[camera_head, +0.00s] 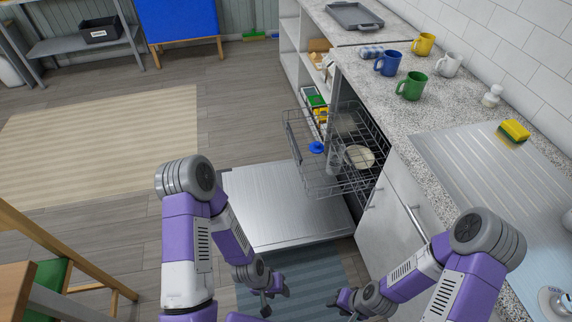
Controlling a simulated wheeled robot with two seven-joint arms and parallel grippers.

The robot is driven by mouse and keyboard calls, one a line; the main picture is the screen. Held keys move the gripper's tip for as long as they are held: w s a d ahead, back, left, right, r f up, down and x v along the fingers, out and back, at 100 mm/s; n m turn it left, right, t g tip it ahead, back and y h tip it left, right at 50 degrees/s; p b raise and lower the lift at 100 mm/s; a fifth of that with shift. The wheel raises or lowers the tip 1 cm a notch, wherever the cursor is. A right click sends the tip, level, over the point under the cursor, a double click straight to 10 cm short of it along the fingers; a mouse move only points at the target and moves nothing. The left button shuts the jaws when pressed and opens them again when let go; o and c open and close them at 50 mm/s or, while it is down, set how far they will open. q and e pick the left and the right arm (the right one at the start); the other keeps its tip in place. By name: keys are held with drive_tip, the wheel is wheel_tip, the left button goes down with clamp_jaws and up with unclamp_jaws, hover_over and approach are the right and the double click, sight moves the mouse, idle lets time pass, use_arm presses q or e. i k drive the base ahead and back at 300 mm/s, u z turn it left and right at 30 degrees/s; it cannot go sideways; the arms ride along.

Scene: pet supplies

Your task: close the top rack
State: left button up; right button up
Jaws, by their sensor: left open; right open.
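The top rack (298,160) is a grey wire basket pulled out of the dishwasher under the counter. It hangs above the lowered steel dishwasher door (265,205). A pale plate (359,157), a clear glass (333,160) and a small blue item (316,147) show within the rack's outline. My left gripper (275,289) is open and empty, low in front of the door. My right gripper (344,301) is open and empty to its right. Both are apart from the rack. The rack's inner end is partly hidden by the counter.
Blue (388,63), green (411,86), yellow (424,44) and white (449,64) mugs stand on the counter, with a grey tray (354,16) behind. A yellow sponge (514,131) lies near the sink area. Open floor and a beige rug (100,145) lie left; a wooden chair (45,245) is lower left.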

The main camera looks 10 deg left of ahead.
sight(297, 150)
drive_tip(key=u, duration=0.4)
drive_tip(key=i, duration=0.5)
drive_tip(key=u, duration=0.55)
drive_tip(key=k, duration=1.3)
drive_tip(key=z, duration=0.25)
drive_tip(key=i, duration=1.8)
drive_tip(key=u, duration=0.65)
